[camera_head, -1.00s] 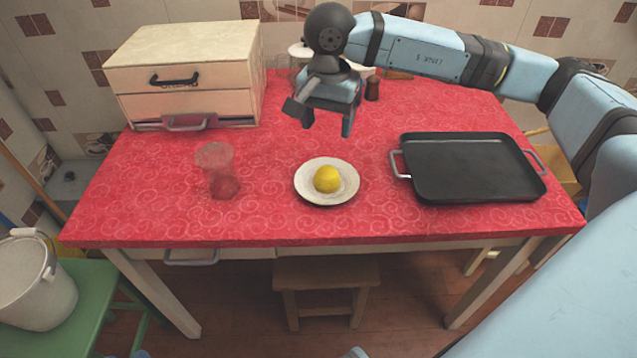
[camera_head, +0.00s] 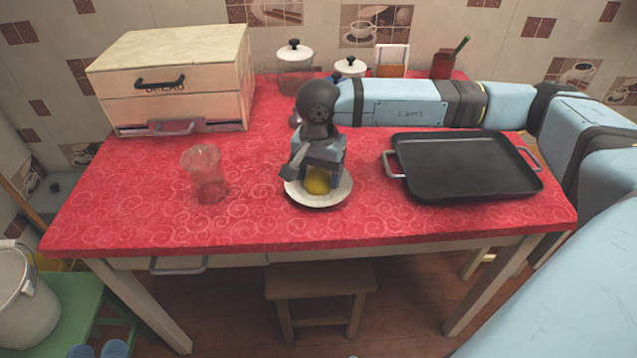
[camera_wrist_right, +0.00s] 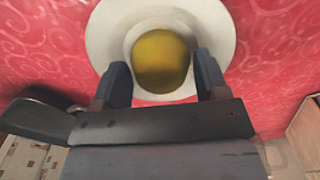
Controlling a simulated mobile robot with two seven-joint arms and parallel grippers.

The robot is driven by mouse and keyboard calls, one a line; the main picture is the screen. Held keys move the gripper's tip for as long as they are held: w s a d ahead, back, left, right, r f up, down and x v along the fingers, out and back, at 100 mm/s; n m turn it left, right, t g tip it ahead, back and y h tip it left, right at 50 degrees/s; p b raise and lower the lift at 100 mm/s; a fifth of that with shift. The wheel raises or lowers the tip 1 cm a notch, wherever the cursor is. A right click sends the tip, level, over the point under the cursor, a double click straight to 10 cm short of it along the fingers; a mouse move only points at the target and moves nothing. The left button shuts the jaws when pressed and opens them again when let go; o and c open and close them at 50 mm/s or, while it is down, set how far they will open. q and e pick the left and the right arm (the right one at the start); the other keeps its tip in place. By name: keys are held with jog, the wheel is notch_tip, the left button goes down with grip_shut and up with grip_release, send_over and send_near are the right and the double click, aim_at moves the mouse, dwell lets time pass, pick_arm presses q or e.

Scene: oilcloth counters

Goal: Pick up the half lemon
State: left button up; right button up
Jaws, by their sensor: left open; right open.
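The half lemon (camera_head: 318,182) is a yellow dome on a white plate (camera_head: 332,198) near the front middle of the table. No cut face shows. My right gripper (camera_head: 319,168) is open, pointing down over the plate, and hides the upper part of the lemon in the head view. In the right wrist view the lemon (camera_wrist_right: 162,62) lies between the two spread fingers (camera_wrist_right: 163,76), with small gaps visible beside it. I cannot tell if they touch it. My left gripper (camera_head: 99,350) shows only its two parted blue fingertips, low at the left edge, empty.
A black tray (camera_head: 465,165) with metal handles lies right of the plate. A clear glass (camera_head: 205,175) stands to the left. A wooden bread box (camera_head: 170,78) fills the back left. Lidded jars (camera_head: 295,70) and a red cup (camera_head: 443,66) stand behind my right arm.

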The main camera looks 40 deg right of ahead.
aim_at(318, 170)
jog(key=shift+f, duration=0.4)
jog(key=c, duration=0.6)
pick_arm(q)
jog(key=shift+s, duration=0.1)
pick_arm(e)
jog(key=shift+o, duration=0.2)
jog(key=shift+r, duration=0.1)
jog(key=shift+r, duration=0.25)
pick_arm(q)
jog(key=a+f+g+y+p, duration=0.3)
jog(key=f+p, duration=0.1)
jog(key=f, duration=0.4)
jog(key=shift+s+g, duration=0.4)
pick_arm(e)
notch_tip(318, 170, up, 19)
jog(key=shift+r, duration=0.2)
pick_arm(q)
jog(key=shift+a, duration=0.1)
